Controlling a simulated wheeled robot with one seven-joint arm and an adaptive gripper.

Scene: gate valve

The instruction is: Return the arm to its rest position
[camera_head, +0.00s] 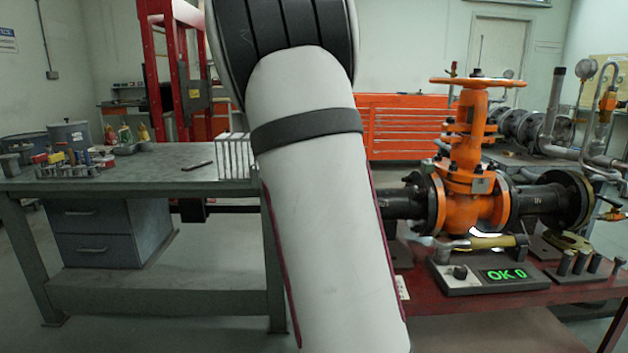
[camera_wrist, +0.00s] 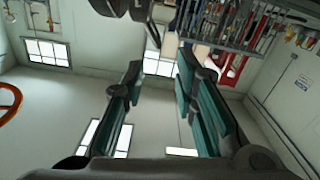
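My arm (camera_head: 305,190) rises through the middle of the head view, with a pale link and a dark joint at the top. My gripper is outside the head view. In the wrist view my gripper (camera_wrist: 160,68) is open, its two teal-padded fingers apart with nothing between them. The orange gate valve (camera_head: 468,165) stands on the red bench at the right, with its orange handwheel (camera_head: 478,82) on top. Part of an orange ring, likely the handwheel, shows at the left edge of the wrist view (camera_wrist: 9,102), apart from my gripper.
A grey workbench (camera_head: 130,175) holds cans, bottles and small parts at the left. The red bench (camera_head: 450,305) carries a device with a green "OK 0" display (camera_head: 505,274) and a yellow-handled tool (camera_head: 490,242). Tool racks (camera_wrist: 245,22) show in the wrist view.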

